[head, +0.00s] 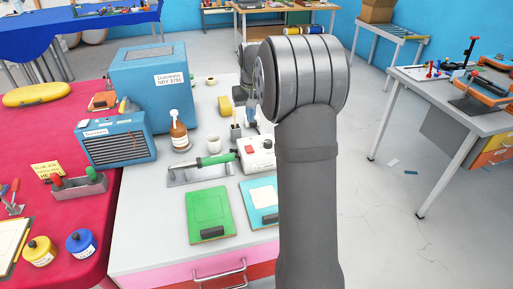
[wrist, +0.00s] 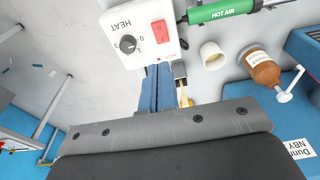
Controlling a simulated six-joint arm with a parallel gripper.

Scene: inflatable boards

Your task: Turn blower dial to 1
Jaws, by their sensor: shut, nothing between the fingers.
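The blower's white control box (head: 258,160) stands on the grey worktop, partly behind my arm in the head view. In the wrist view the box (wrist: 122,22) appears upside down, with a HEAT label, a red switch (wrist: 160,31) and a black dial (wrist: 128,44) ringed by numbers. The dial's exact setting is too small to read surely. The green hot-air tool (head: 216,159) lies beside the box. My gripper (wrist: 158,70) is shut and empty, its blue fingers close to the box's edge in the wrist view, to one side of the dial. Contact cannot be told.
A brown bottle (head: 179,132) and a white cup (wrist: 212,55) stand near the hot-air tool. A green board (head: 209,212) and a light-blue board (head: 259,205) lie in front. A blue machine (head: 152,85) stands behind left. Worktop at front left is bare.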

